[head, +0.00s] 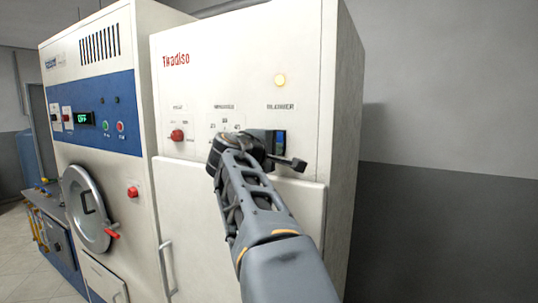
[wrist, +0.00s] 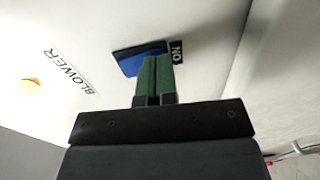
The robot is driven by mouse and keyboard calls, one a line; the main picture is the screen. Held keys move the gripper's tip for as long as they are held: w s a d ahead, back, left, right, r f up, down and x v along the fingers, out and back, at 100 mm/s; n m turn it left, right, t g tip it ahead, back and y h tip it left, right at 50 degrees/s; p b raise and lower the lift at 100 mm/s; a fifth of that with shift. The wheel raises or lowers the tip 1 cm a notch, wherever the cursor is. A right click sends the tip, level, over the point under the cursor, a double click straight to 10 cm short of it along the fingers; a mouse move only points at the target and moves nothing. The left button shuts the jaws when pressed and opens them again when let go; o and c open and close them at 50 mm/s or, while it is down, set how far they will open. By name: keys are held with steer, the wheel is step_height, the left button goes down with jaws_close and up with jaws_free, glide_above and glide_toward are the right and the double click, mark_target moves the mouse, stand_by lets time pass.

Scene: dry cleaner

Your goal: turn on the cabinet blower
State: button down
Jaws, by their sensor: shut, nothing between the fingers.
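The cabinet (head: 230,85) is a tall cream machine with a "BLOWER" label (head: 280,106) at the upper right of its front. The blower switch is a blue rocker in a dark frame; in the wrist view its blue face (wrist: 136,62) shows beside a black "ON" plate (wrist: 177,51). My gripper (wrist: 155,60) is shut and empty, its green fingers together. The fingertips overlap the switch and hide part of it; I cannot tell whether they touch it. In the head view my gripper body and arm cover the panel below the label, and the fingers are hard to make out.
A round amber lamp (head: 280,80) glows above the blower label. A red knob (head: 177,135) sits at the left of the panel. A blue-and-white machine (head: 95,85) with a round door (head: 86,209) stands at the left. The grey wall (head: 450,210) to the right is bare.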

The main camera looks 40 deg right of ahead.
steer(key=f+b+v, duration=0.2)
steer(key=b+v, duration=0.3)
steer(key=v, duration=0.8)
steer(key=shift+a+f, duration=0.3)
steer(key=shift+a, duration=0.15)
steer(key=shift+s, duration=0.1)
steer(key=w+a+f+t+y, duration=0.1)
steer(key=w+a+f+y, duration=0.15)
steer(key=f, duration=0.45)
steer(key=w+a+f+y, duration=0.1)
steer(key=f+y, duration=0.2)
steer(key=f, duration=0.3)
steer(key=w+a+f+t+y, duration=0.1)
steer(key=w+a+f+y, duration=0.15)
steer(key=f, duration=0.45)
steer(key=s+a+f+m+g+y, duration=0.1)
steer(key=s+a+f+y, duration=0.2)
steer(key=f, duration=0.4)
steer(key=s+a+f+m+g+y, duration=0.1)
steer(key=s+a+f+y, duration=0.2)
steer(key=f, duration=0.4)
steer(key=s+a+f+m+g+y, duration=0.1)
steer(key=s+a+f+y, duration=0.1)
steer(key=f, duration=0.5)
steer(key=s+a, duration=0.1)
steer(key=a, duration=0.1)
steer(key=shift+s+a+f+y, duration=0.3)
steer(key=shift+s+y, duration=0.05)
steer(key=shift+y, duration=0.05)
